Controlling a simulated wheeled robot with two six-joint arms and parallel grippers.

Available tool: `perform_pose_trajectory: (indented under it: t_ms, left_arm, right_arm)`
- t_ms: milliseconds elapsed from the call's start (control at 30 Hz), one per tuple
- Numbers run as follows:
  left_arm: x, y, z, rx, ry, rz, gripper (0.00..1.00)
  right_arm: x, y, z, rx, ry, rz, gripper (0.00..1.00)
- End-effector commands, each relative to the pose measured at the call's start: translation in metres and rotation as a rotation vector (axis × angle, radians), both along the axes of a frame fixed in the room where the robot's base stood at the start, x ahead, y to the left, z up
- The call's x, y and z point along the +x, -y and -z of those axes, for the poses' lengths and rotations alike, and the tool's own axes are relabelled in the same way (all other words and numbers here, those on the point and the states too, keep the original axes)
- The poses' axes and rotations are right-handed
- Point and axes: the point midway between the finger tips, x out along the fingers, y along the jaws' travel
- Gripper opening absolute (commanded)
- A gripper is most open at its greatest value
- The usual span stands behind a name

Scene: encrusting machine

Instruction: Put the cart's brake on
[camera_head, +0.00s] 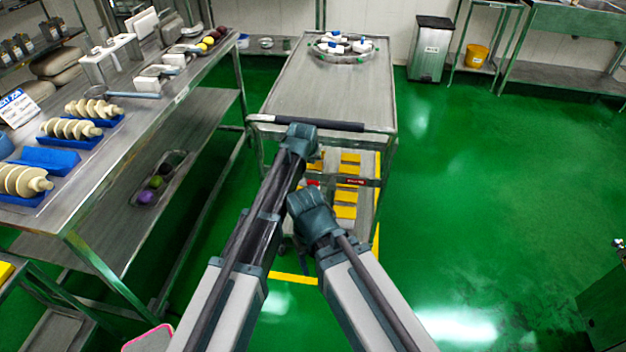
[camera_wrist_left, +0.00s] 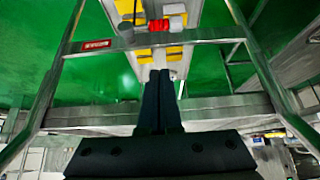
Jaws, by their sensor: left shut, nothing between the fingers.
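The steel cart (camera_head: 335,88) stands ahead in the head view, with a black push handle (camera_head: 322,125) along its near edge. On its lower crossbar (camera_wrist_left: 205,41) sits a red part (camera_wrist_left: 159,25), perhaps the brake; it also shows small beside my arms in the head view (camera_head: 313,183). My left gripper (camera_wrist_left: 161,76) is shut and empty in the left wrist view, its fingertips pointing toward the red part with a visible gap in the picture. In the head view its fingers are hidden behind the wrist. My right arm is folded beside it, its fingers hidden.
A round tray (camera_head: 341,57) with white and blue items sits on the cart top. Yellow blocks (camera_head: 345,197) show low on the cart. A long steel workbench (camera_head: 150,125) stands on the left. Green floor (camera_head: 480,190) is clear on the right; a bin (camera_head: 430,48) stands behind.

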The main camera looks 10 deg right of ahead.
Motion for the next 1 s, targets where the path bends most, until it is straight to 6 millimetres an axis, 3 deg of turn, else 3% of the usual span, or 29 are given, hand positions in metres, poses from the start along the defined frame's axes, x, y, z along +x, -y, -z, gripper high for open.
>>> perform_pose_trajectory:
  t_ms: [467, 667, 1000]
  left_arm:
    - [0.003, 0.001, 0.006, 0.0, -0.001, 0.0, 0.0]
    - [0.013, 0.003, 0.024, 0.001, -0.001, -0.001, 0.0]
    - [0.043, 0.012, 0.072, 0.001, -0.002, -0.001, 0.0]
  right_arm:
    - [0.0, 0.0, 0.006, 0.0, 0.0, 0.0, 0.66]
    - [0.0, 0.0, 0.024, 0.0, 0.0, 0.0, 0.66]
    - [0.0, 0.0, 0.072, 0.0, 0.0, 0.0, 0.66]
